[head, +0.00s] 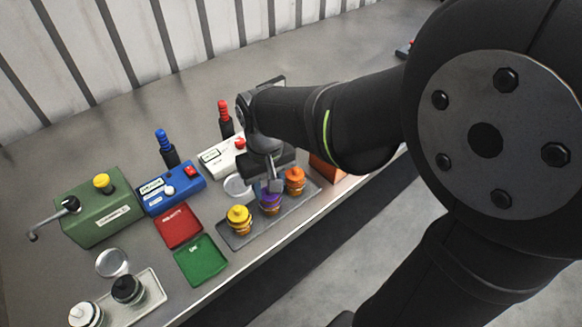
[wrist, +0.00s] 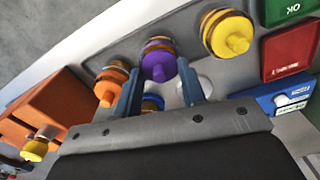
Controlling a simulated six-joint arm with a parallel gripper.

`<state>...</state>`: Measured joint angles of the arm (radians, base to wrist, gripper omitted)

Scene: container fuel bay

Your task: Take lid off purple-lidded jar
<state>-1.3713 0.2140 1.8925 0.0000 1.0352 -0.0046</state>
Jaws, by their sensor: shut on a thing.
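The purple-lidded jar (head: 270,207) stands on a grey tray (head: 240,241), between a yellow-lidded jar (head: 239,218) and an orange-lidded jar (head: 294,182). In the wrist view its purple lid (wrist: 159,67) lies between the two fingers of my gripper (wrist: 159,78), with the amber jar body showing beyond it. My gripper (head: 272,186) comes down over this jar and is shut on the lid. The lid appears to be on the jar; I cannot tell whether there is a gap. A blue-topped jar (wrist: 152,102) shows partly under my palm in the wrist view.
A white round dish (head: 238,187) sits beside my gripper. Red (head: 179,226) and green (head: 202,260) trays lie to the left, with blue (head: 172,192) and white (head: 217,156) devices behind. An orange box (head: 326,171) is right of the tray. The counter edge runs close in front.

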